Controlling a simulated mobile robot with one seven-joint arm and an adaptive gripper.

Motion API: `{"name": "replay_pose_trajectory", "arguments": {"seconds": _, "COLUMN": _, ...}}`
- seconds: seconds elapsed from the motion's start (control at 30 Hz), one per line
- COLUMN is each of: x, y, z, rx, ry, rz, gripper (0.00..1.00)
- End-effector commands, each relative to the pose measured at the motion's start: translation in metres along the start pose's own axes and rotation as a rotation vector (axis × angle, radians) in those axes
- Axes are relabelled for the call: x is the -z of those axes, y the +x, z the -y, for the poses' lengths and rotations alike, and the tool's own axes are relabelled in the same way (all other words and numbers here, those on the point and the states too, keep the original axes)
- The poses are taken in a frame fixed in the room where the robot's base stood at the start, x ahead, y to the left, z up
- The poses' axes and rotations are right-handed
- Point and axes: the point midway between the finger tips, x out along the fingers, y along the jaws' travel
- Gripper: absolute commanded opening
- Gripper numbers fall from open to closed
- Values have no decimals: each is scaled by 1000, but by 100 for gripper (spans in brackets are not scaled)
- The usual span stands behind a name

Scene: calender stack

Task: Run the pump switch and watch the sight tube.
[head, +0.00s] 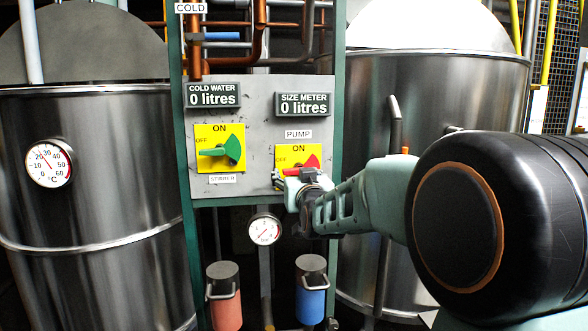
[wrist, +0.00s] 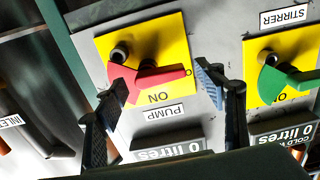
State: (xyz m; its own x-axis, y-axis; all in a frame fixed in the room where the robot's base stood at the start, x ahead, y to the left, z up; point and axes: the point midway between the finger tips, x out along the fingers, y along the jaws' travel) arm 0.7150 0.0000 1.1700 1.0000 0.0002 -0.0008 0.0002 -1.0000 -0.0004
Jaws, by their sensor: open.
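The red pump switch (head: 302,163) is on a yellow plate marked ON and OFF, under the PUMP label. Its narrow end points left, toward OFF. In the wrist view, which is upside down, the red handle (wrist: 155,84) lies between my open fingers. My gripper (head: 303,188) is at the plate's lower part and hides some of it. In the wrist view, one fingertip of my gripper (wrist: 165,78) overlaps the handle's wide end, the other stands beyond its narrow end. Contact cannot be told. I cannot identify the sight tube in either view.
A green stirrer switch (head: 222,151) is left of the pump switch, its handle pointing left. The cold water display (head: 213,95) and size meter display (head: 304,104) both read 0 litres. A pressure dial (head: 264,230) hangs below. Steel tanks (head: 95,200) (head: 440,90) flank the panel.

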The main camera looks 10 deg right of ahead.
Motion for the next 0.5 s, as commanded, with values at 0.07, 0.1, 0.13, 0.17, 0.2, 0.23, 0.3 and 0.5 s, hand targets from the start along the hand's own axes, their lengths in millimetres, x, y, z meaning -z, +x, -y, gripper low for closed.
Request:
{"name": "replay_pose_trajectory", "arguments": {"seconds": 0.07, "x": 0, "y": 0, "z": 0, "rx": 0, "ry": 0, "rz": 1, "gripper": 64}}
{"name": "replay_pose_trajectory", "arguments": {"seconds": 0.1, "x": 0, "y": 0, "z": 0, "rx": 0, "ry": 0, "rz": 1, "gripper": 64}}
{"name": "replay_pose_trajectory", "arguments": {"seconds": 0.13, "x": 0, "y": 0, "z": 0, "rx": 0, "ry": 0, "rz": 1, "gripper": 64}}
{"name": "replay_pose_trajectory", "arguments": {"seconds": 0.17, "x": 0, "y": 0, "z": 0, "rx": 0, "ry": 0, "rz": 1, "gripper": 64}}
{"name": "replay_pose_trajectory", "arguments": {"seconds": 0.2, "x": 0, "y": 0, "z": 0, "rx": 0, "ry": 0, "rz": 1, "gripper": 64}}
{"name": "replay_pose_trajectory", "arguments": {"seconds": 0.23, "x": 0, "y": 0, "z": 0, "rx": 0, "ry": 0, "rz": 1, "gripper": 64}}
{"name": "replay_pose_trajectory", "arguments": {"seconds": 0.3, "x": 0, "y": 0, "z": 0, "rx": 0, "ry": 0, "rz": 1, "gripper": 64}}
{"name": "replay_pose_trajectory", "arguments": {"seconds": 0.5, "x": 0, "y": 0, "z": 0, "rx": 0, "ry": 0, "rz": 0, "gripper": 47}}
